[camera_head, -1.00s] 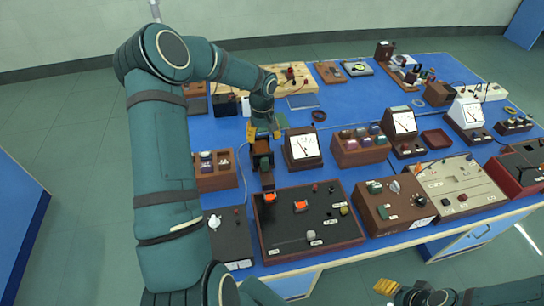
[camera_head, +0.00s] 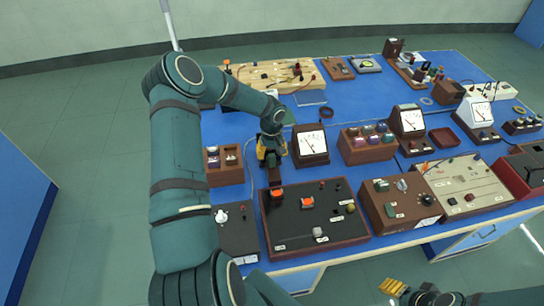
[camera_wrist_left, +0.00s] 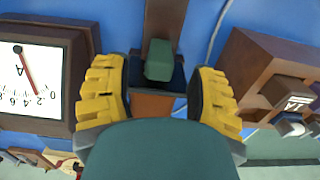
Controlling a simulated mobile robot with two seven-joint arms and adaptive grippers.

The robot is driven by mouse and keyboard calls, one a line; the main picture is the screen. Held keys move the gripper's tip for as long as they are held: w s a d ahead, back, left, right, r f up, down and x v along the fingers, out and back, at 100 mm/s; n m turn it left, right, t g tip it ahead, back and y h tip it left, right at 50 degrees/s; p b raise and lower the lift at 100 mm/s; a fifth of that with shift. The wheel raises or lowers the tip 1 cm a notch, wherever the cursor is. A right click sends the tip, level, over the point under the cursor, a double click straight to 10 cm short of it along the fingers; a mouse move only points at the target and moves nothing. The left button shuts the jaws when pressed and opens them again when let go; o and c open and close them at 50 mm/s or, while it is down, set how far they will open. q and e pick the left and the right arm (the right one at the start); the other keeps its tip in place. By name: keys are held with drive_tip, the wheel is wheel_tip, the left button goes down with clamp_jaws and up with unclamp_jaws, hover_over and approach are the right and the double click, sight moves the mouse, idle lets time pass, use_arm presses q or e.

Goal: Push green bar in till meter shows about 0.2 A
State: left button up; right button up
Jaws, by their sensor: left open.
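My left gripper (camera_head: 271,155) is open over a narrow brown device (camera_head: 275,174), which sits left of a meter (camera_head: 311,143) with a white dial. In the left wrist view, the yellow fingers (camera_wrist_left: 159,97) stand on either side of the green bar (camera_wrist_left: 160,60), with gaps to it. The meter (camera_wrist_left: 38,75) appears upside down there, marked A. Its red needle points to the low end, near the 2 and 4 marks; the exact reading is unclear. The head view does not show the green bar clearly behind the gripper. My right gripper (camera_head: 392,286) is low, off the bench.
A brown box with blocks (camera_head: 224,167) stands close left of my left gripper. A black panel with orange knobs (camera_head: 315,218) lies in front of it. Other meters and boxes fill the right side. Bare blue bench top shows behind the meter.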

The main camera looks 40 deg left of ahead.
use_arm(q)
drive_tip(key=shift+f, duration=1.1)
clamp_jaws()
